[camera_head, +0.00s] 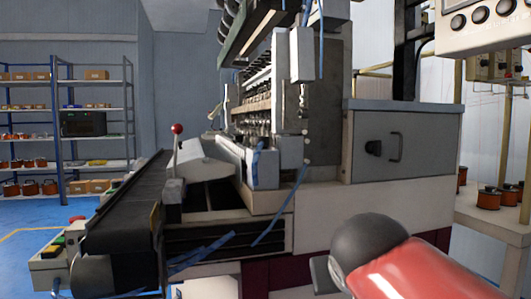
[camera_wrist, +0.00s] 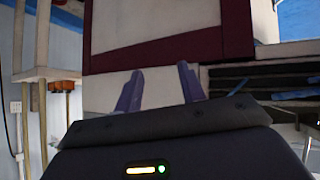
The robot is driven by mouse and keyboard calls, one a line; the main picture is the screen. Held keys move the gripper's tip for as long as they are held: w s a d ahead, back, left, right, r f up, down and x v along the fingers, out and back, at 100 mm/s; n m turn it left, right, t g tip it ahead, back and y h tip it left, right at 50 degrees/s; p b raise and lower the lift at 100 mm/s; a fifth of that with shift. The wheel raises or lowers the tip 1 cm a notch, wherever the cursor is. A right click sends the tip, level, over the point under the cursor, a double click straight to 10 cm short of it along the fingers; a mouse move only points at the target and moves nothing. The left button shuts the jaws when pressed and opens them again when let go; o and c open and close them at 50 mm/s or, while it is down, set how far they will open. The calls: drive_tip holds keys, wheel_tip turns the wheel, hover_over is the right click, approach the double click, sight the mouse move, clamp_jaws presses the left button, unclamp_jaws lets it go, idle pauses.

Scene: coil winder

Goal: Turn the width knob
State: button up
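Several dark round knobs (camera_head: 480,14) sit on a pale control panel (camera_head: 468,36) at the top right of the head view. I cannot read any label, so I cannot tell which is the width knob. My gripper (camera_wrist: 159,72) shows in the wrist view with its two purple-grey fingers apart and nothing between them. It faces the machine's white and maroon lower side. No knob shows in the wrist view.
The coil winder has a black conveyor (camera_head: 125,208) at left, with a red-tipped lever (camera_head: 177,129) and loose blue strips (camera_head: 203,250). Shelves (camera_head: 95,85) stand at the back left. A table with copper coils (camera_head: 488,198) stands at right. My red arm crosses the lower right.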

drive_tip(key=w+a+r+t+b, duration=0.5)
drive_tip(key=w+a+r, duration=0.35)
drive_tip(key=r, duration=0.35)
drive_tip(key=t+y+b, duration=0.1)
drive_tip(key=t+b, duration=0.1)
drive_tip(key=t, duration=0.1)
approach(261, 142)
drive_tip(key=w, duration=0.2)
drive_tip(key=shift+m, duration=0.3)
drive_tip(key=w+p, duration=0.1)
drive_tip(key=w, duration=0.2)
drive_tip(key=w+p, duration=0.1)
drive_tip(key=w, duration=0.3)
drive_tip(key=shift+w+d, duration=0.2)
drive_tip(key=c, duration=0.7)
